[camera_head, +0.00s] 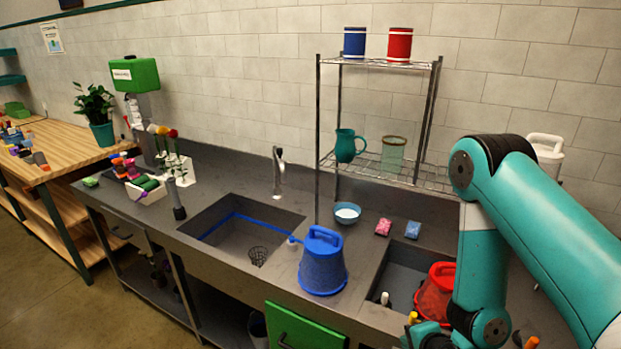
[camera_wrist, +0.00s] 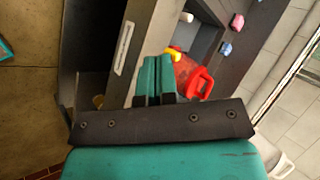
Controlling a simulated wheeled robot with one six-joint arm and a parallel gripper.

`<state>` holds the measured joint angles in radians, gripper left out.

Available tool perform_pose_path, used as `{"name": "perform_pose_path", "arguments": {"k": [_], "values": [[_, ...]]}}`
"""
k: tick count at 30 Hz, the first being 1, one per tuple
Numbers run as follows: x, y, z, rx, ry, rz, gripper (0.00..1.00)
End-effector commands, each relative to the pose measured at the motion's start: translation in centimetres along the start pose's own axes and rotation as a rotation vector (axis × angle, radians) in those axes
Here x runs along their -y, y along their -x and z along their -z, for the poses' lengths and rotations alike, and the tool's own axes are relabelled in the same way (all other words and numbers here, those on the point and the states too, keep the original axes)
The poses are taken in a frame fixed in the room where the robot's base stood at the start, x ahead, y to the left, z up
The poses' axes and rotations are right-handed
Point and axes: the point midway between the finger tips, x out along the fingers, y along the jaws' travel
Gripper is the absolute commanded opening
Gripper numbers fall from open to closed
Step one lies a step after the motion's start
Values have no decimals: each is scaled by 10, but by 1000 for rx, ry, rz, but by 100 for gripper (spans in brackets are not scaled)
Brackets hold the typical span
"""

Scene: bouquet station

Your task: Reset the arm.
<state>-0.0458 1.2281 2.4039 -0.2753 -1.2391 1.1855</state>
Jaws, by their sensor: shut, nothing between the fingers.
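My arm (camera_head: 478,262) is teal and bent, reaching in from the right of the head view and down over the front of the counter. My gripper (camera_wrist: 157,62) shows in the wrist view with its two teal fingers together and nothing between them. In the head view the gripper end is at the bottom edge, largely cut off. The red bucket (camera_head: 437,290) is at the right sink, partly hidden behind my arm. In the wrist view the red bucket (camera_wrist: 197,80) appears just right of the fingers.
A blue bucket (camera_head: 322,265) stands between the left sink (camera_head: 240,238) and right sink (camera_head: 396,284). A wire rack (camera_head: 386,62) holds cans, a teal pitcher (camera_head: 348,147) and a glass. A bowl (camera_head: 347,213) and two small packets stand behind. A green door (camera_head: 298,328) is below.

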Motion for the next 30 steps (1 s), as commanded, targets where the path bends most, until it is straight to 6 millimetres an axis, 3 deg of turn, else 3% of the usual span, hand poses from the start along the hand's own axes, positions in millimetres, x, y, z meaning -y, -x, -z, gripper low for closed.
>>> {"name": "perform_pose_path", "arguments": {"k": [1, 5, 9, 13, 17, 24, 30], "values": [[18, -6, -13, 45, 73, 9, 0], [52, 3, -41, 175, 277, -28, 0], [78, 32, -72, 324, 525, -55, 0], [88, 72, -97, 460, 778, -66, 0], [85, 120, -117, 591, 1047, -66, 0], [49, 208, -129, 787, 1512, -65, 0], [26, 245, -124, 869, 1711, -75, 0]]}}
